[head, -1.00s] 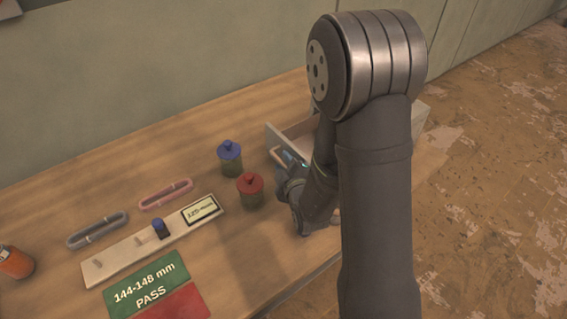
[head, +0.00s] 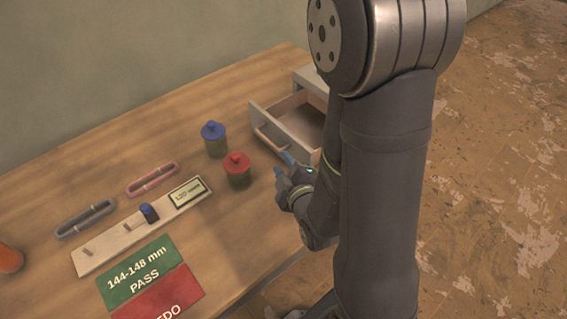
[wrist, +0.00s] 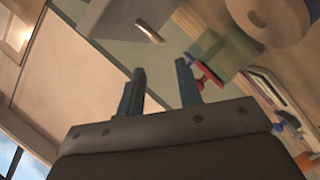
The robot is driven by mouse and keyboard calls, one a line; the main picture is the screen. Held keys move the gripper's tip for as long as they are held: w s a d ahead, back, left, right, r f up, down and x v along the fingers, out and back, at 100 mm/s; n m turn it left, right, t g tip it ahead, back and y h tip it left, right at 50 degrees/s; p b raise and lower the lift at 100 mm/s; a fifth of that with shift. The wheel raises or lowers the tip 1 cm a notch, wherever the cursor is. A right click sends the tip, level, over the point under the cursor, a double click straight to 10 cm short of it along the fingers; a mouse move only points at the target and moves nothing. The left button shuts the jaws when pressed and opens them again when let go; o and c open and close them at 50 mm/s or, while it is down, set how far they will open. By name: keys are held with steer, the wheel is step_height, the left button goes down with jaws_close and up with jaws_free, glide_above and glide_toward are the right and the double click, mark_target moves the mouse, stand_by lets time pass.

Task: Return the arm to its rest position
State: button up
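My gripper (head: 284,166) is low over the right part of the wooden table, in front of the open drawer (head: 291,140) and right of the red-lidded jar (head: 238,168). In the wrist view its two blue-grey fingers (wrist: 160,88) stand apart with nothing seen between them. My arm is bent, its large upper joint filling the upper right of the head view. It hides part of the drawer and its cabinet.
A blue-lidded jar (head: 214,138) stands beside the red-lidded one. Pink (head: 152,180) and grey (head: 86,219) loops, a pegged board (head: 103,246), a green PASS card (head: 140,270) and a red card (head: 163,299) lie left. An orange object (head: 9,259) sits at the left edge.

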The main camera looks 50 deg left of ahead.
mark_target(270, 144)
steer(key=x, duration=1.2)
steer(key=shift+w+r, duration=0.1)
steer(key=shift+w, duration=0.05)
steer(key=shift+s+d, duration=0.2)
steer(key=shift+s, duration=0.15)
steer(key=v, duration=0.9)
steer(key=shift+d, duration=0.2)
